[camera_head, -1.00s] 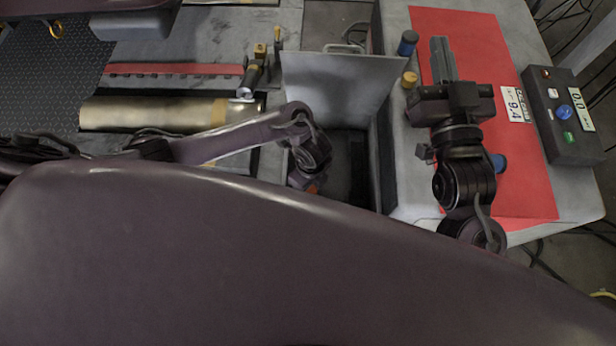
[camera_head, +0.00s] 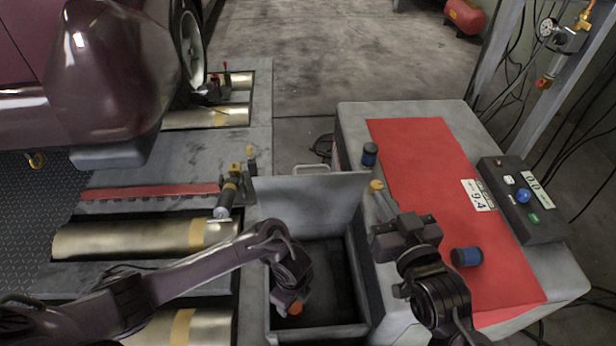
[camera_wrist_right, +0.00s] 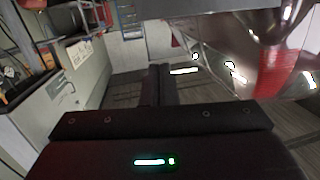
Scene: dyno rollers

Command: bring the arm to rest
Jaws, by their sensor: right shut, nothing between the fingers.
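My right arm (camera_head: 440,300) reaches in at the lower right, over the near left part of the red mat (camera_head: 415,150). Its gripper (camera_head: 404,228) is shut and empty, above the table near the bin's right side. In the right wrist view the dark gripper body (camera_wrist_right: 160,135) fills the bottom, with nothing held. My left arm (camera_head: 195,268) comes in from the left, and its wrist (camera_head: 290,265) bends down over the open bin (camera_head: 367,290). An orange spot (camera_head: 296,308) shows at its lower end. I cannot make out the left fingers.
A blue cylinder (camera_head: 466,257) lies on the mat beside my right wrist. A dark blue-topped cylinder (camera_head: 369,155) and a yellow knob (camera_head: 376,186) stand at the table's left edge. A control box (camera_head: 525,205) is at right. Rollers (camera_head: 140,238) and a maroon car (camera_head: 100,70) are left.

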